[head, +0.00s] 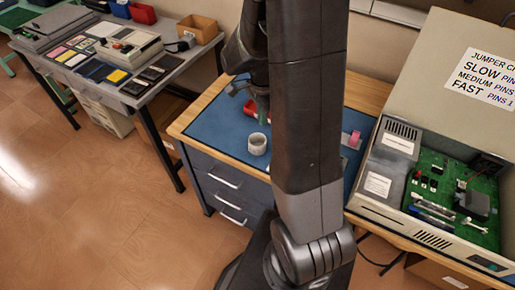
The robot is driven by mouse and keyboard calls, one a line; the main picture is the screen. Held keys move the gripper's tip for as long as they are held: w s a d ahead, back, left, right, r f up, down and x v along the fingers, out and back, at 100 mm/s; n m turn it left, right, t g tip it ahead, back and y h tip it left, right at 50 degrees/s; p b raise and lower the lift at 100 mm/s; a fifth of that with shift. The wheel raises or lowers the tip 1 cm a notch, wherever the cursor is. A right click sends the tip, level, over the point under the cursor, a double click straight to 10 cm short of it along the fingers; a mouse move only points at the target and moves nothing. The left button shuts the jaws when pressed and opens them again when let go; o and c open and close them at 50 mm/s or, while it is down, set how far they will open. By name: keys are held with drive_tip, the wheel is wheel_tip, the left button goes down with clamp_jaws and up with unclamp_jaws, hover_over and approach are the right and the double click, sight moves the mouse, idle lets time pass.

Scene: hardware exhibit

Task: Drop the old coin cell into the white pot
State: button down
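The white pot (257,149) stands upright on the blue mat (208,123) of the workbench, near the mat's front edge. My gripper (259,99) hangs above and behind the pot in the picture, close to my dark arm links. It is small and dark here, so I cannot tell whether its fingers are open or shut, or whether they hold anything. I cannot make out the old coin cell in this view. My upright arm link hides the middle of the bench.
A red object (249,107) lies on the mat behind the pot. A pink item (354,139) is right of my arm. An opened computer case (410,185) with a green board fills the bench's right side. A grey table (130,75) with cartridges stands at the left.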

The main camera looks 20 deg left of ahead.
drive_tip(key=shift+f+b, duration=0.3)
drive_tip(key=shift+f, duration=0.55)
drive_tip(key=c, duration=1.6)
unclamp_jaws()
drive_tip(key=shift+o, duration=0.2)
wheel_tip(320, 180, up, 14)
drive_tip(key=shift+f, duration=0.1)
